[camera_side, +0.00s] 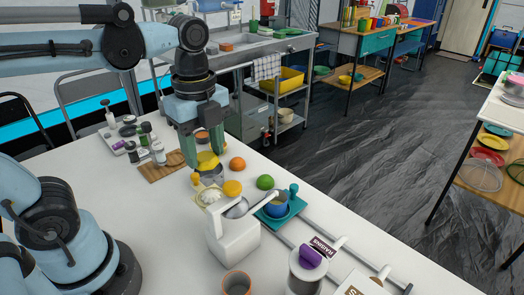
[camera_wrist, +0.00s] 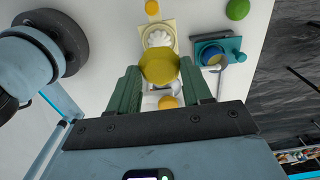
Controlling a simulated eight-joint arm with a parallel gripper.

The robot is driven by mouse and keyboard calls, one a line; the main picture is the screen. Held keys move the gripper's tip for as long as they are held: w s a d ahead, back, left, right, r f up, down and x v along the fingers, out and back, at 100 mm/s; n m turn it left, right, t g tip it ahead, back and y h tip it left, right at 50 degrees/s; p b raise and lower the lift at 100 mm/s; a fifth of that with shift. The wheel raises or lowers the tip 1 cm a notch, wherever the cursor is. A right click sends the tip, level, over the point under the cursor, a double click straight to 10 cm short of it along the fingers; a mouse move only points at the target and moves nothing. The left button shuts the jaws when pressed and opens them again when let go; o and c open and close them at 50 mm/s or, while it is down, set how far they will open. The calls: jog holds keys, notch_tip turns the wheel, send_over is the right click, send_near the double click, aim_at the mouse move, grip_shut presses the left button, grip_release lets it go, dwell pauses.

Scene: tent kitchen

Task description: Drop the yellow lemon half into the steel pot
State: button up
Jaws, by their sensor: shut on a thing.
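The yellow lemon half (camera_side: 207,160) is held between the green fingers of my gripper (camera_side: 205,157), above the white table. In the wrist view the lemon half (camera_wrist: 159,66) sits between the fingertips (camera_wrist: 160,76), its round yellow side facing the camera. A small grey metal vessel, apparently the steel pot (camera_side: 211,177), shows just below the lemon half in the side view. The lemon half and fingers partly cover it. In the wrist view a bit of shiny metal (camera_wrist: 163,87) shows below the lemon half; I cannot tell if it is the pot.
A pale juicer (camera_side: 210,196), a yellow fruit (camera_side: 232,188), an orange (camera_side: 237,163) and a lime (camera_side: 265,182) lie close by. A teal tray with a blue cup (camera_side: 277,202) is to the right. A wooden board (camera_side: 162,167) is to the left.

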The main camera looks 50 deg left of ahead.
jog(key=w+a+f, duration=0.1)
jog(key=w+a, duration=0.6)
jog(key=a, duration=0.2)
notch_tip(320, 180, down, 6)
jog(key=shift+a, duration=0.4)
jog(key=shift+f, duration=0.1)
jog(key=o, duration=0.9)
jog(key=shift+o, duration=0.2)
notch_tip(320, 180, up, 12)
